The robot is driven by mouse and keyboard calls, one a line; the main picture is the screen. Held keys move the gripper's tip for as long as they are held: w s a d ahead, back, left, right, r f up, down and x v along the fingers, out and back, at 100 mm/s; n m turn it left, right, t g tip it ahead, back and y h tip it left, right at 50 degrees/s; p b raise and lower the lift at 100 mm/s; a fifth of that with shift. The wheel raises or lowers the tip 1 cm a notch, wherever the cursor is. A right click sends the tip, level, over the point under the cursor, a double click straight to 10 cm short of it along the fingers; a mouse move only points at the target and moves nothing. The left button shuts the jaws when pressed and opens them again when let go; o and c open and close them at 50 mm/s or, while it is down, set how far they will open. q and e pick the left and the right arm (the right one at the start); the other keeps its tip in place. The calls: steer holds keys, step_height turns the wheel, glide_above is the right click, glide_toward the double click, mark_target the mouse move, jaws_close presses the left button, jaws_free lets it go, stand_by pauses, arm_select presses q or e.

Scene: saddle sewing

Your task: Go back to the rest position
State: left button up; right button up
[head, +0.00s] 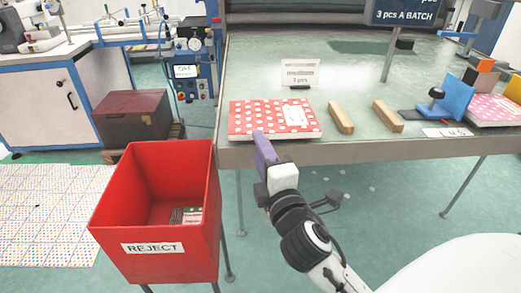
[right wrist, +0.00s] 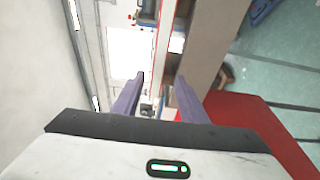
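My right gripper (head: 262,150) has purple fingers and shows in the middle of the head view, at the front edge of the table. Its fingertips overlap the near edge of a red polka-dot piece (head: 275,117) in the picture; whether they touch it I cannot tell. My left gripper is not in view.
A red REJECT bin (head: 160,266) with a small labelled item inside stands left of my right arm. The table (head: 350,75) holds two wooden blocks (head: 340,117) (head: 388,116), a small sign (head: 300,73) and a blue stand (head: 458,97) at the right.

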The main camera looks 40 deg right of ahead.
stand_by(0.3)
steer(key=s+a+f+m+g+y, duration=0.2)
steer(key=a+f, duration=0.1)
steer(key=f, duration=0.6)
steer(key=s+a+f+m+g+y, duration=0.2)
steer(key=a+f, duration=0.1)
steer(key=f, duration=0.5)
steer(key=s+a+f+m+g+y, duration=0.2)
steer(key=s+a+f+m, duration=0.1)
steer(key=s+f, duration=0.5)
steer(key=s+a+f+m+g+y, duration=0.2)
steer(key=s+a+f+m, duration=0.2)
steer(key=s+f, duration=0.3)
step_height(320, 180, down, 3)
steer(key=shift+s+a+r+m+g, duration=0.2)
steer(key=shift+s+m+g, duration=0.15)
steer(key=shift+m, duration=0.25)
